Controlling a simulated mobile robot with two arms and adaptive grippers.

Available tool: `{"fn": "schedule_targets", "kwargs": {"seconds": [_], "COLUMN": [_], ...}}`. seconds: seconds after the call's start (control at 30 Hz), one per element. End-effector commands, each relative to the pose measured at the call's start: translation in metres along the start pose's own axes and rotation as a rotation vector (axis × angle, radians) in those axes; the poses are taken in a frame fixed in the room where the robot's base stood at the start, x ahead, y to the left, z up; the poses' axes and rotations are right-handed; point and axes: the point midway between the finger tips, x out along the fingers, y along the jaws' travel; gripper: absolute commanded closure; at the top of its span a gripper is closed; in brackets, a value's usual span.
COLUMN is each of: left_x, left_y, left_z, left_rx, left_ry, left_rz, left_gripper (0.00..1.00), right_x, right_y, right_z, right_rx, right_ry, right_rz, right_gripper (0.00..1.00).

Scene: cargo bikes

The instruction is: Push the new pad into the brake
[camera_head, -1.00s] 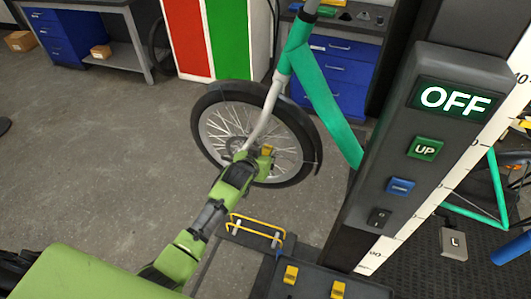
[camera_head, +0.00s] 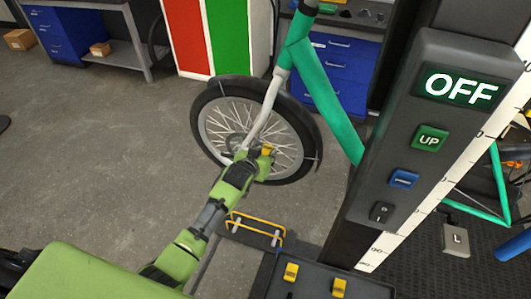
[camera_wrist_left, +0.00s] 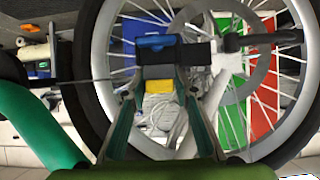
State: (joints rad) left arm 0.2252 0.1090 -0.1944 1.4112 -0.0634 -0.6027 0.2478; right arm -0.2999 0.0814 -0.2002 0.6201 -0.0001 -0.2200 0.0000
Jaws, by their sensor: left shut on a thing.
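My left gripper (camera_head: 257,157) reaches the hub area of the bike's front wheel (camera_head: 222,106) and is shut on a small yellow-and-dark block, which looks like the new pad (camera_head: 267,150). In the left wrist view the pad's yellow face (camera_wrist_left: 159,86) shows between the two fingers. Just beyond it is a dark housing with a blue top (camera_wrist_left: 156,42), apparently the brake, beside the fork and the disc (camera_wrist_left: 262,75). The pad is at or against this housing; how far it sits inside is hidden by the fingers. My right gripper is not in view.
A dark tray (camera_head: 312,284) with yellow-topped pieces stands in front. A lift column (camera_head: 408,150) showing OFF stands close on the right.

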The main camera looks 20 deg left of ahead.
Motion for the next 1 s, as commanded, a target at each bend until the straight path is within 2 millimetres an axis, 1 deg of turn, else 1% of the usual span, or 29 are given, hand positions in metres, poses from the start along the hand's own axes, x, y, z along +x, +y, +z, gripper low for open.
{"fn": "schedule_targets", "kwargs": {"seconds": [0.03,0.3,0.33,0.4,0.77,0.87,1.0], "left_x": [0.001,0.004,0.004,0.004,0.004,0.0,-0.015], "left_y": [0.0,0.0,0.0,0.0,-0.001,0.0,0.0], "left_z": [0.004,0.012,0.012,0.013,0.017,0.017,0.013], "left_rx": [0.0,0.0,0.0,0.0,-0.001,-0.001,0.0], "left_ry": [-0.005,-0.012,-0.012,-0.015,-0.022,-0.02,-0.012], "left_rz": [-0.001,-0.001,-0.001,-0.001,-0.002,-0.001,-0.001], "left_gripper": [0.91,0.91,0.71,0.54,0.54,0.54,0.54], "right_x": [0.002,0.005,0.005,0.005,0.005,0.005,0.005], "right_y": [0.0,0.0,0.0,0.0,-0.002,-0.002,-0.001], "right_z": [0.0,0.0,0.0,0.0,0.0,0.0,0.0], "right_rx": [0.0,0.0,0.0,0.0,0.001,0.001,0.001], "right_ry": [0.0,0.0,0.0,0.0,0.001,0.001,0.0], "right_rz": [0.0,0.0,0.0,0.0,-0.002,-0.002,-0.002], "right_gripper": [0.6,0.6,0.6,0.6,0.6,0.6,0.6]}}
